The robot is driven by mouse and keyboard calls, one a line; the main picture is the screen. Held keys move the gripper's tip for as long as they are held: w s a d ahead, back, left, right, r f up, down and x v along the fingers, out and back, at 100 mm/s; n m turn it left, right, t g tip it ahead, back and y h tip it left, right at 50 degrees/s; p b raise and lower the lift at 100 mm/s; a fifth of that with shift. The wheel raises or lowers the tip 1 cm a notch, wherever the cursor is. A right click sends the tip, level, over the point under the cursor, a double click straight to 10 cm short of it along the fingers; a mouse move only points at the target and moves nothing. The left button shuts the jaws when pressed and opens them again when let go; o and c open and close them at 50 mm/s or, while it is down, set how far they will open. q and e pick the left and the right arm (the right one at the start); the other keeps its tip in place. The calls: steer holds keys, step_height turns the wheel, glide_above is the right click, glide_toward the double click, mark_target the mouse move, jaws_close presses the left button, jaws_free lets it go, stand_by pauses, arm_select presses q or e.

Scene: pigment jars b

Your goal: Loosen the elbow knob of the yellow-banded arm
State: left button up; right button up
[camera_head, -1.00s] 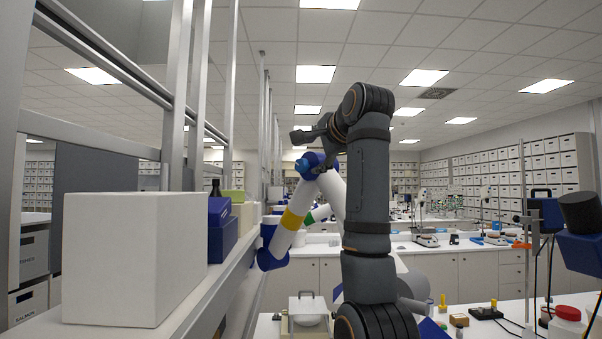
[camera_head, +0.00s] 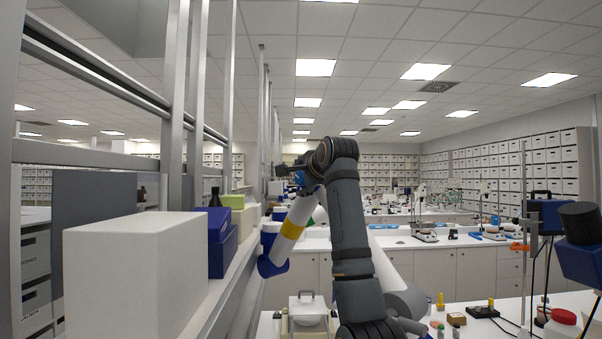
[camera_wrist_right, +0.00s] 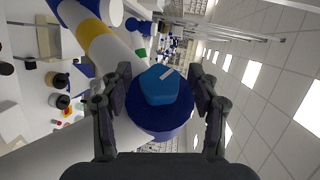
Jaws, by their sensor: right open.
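The yellow-banded arm is white and blue, with its yellow band (camera_head: 291,229) on the sloping link left of my right arm. The band also shows in the right wrist view (camera_wrist_right: 94,32). Its elbow knob (camera_wrist_right: 160,85) is bright blue, faceted, with a pale line mark, on a darker blue round elbow housing (camera_wrist_right: 162,120). My right gripper (camera_wrist_right: 159,72) is open, one finger on each side of the knob, with visible gaps. In the head view my right gripper (camera_head: 290,169) is small at the elbow; the knob is mostly hidden there. My left gripper is not in view.
A metal shelf with a white box (camera_head: 135,270) and blue boxes (camera_head: 222,245) stands close on the left. A green-banded arm (camera_head: 319,215) is just behind. A white bench with jars and a red lid (camera_head: 563,317) lies lower right, beside blue and black equipment (camera_head: 583,235).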

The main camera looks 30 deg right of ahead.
steer(key=shift+s, duration=0.1)
steer(key=c, duration=1.2)
steer(key=shift+r+g, duration=0.15)
steer(key=shift+g, duration=0.35)
steer(key=n+g, duration=0.1)
steer(key=g, duration=0.1)
steer(key=shift+g, duration=0.3)
steer(key=o, duration=1.2)
